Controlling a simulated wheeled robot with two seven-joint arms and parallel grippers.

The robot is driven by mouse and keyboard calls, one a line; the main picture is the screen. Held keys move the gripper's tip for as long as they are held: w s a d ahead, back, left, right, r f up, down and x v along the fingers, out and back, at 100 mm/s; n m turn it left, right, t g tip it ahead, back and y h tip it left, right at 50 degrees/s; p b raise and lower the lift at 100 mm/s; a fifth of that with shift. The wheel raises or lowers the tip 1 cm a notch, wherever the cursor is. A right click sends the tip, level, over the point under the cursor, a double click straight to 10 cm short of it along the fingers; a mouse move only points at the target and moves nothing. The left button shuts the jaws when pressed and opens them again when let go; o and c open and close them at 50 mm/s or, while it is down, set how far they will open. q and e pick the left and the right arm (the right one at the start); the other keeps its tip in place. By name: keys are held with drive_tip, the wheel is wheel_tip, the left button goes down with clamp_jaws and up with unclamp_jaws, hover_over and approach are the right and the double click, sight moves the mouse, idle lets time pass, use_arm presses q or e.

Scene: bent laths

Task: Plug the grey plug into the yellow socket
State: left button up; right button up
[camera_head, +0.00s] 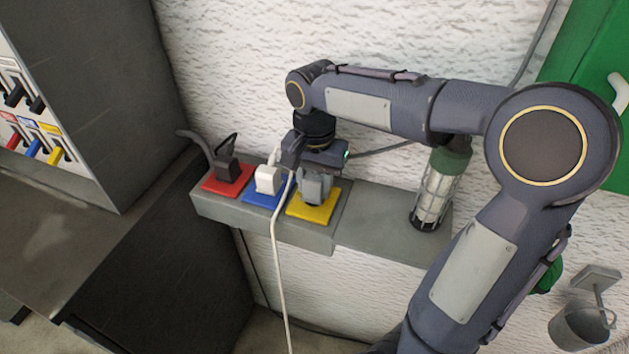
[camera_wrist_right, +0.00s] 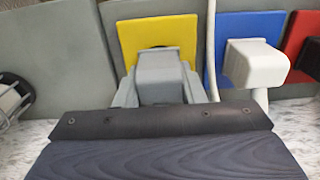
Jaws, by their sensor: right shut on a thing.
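The yellow socket (camera_head: 326,210) is the right-hand one of three coloured sockets on a grey ledge; in the right wrist view its yellow plate (camera_wrist_right: 128,40) stands behind the plug. My right gripper (camera_head: 314,188) points down over it, shut on the grey plug (camera_wrist_right: 160,78). The plug is right at the middle of the yellow plate. Fingers and plug hide the contact, so I cannot tell how deep it sits. My left gripper is in neither view.
A white plug (camera_head: 268,180) sits in the blue socket (camera_head: 256,202), its white cable hanging close beside my right gripper. A black plug (camera_head: 228,169) sits in the red socket (camera_head: 214,184). A caged lamp (camera_head: 434,198) stands on the ledge to the right.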

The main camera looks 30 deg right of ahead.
drive_tip(key=shift+f+b, duration=0.4)
drive_tip(key=shift+f, duration=0.2)
drive_tip(key=o, duration=1)
wheel_tip(320, 180, up, 8)
drive_tip(key=shift+f, duration=0.1)
idle(0.3)
